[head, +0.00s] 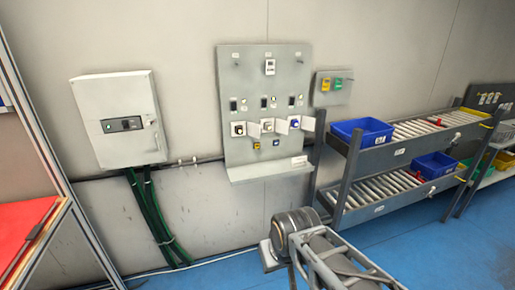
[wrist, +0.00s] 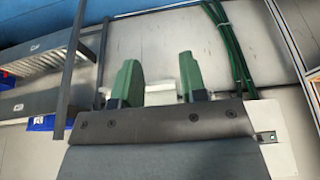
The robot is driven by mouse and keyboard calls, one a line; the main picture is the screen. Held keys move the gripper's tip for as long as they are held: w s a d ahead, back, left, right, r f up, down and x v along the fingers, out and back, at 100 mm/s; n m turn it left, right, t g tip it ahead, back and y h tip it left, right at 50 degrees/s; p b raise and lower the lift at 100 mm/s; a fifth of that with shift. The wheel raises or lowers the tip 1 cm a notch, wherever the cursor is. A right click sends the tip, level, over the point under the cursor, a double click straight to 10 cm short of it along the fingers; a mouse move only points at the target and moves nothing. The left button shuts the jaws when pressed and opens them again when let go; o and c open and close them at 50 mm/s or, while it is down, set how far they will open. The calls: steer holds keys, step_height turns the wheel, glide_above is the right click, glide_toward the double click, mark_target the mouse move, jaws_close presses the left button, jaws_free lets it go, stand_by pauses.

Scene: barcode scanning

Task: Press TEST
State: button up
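A grey wall panel (head: 265,90) in the head view carries several small devices, sockets and labels. The lettering is too small to read, so I cannot tell which part is TEST. My gripper (wrist: 158,78) shows two green fingers standing apart, with nothing between them.
A white electrical box (head: 118,120) with green cables (head: 153,215) hangs left of the panel. A roller rack (head: 385,160) with blue bins (head: 362,130) stands to the right. A red-topped bench (head: 22,228) is at the left edge. The blue floor before the panel is mostly clear.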

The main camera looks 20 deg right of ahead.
jaws_close()
stand_by(1.5)
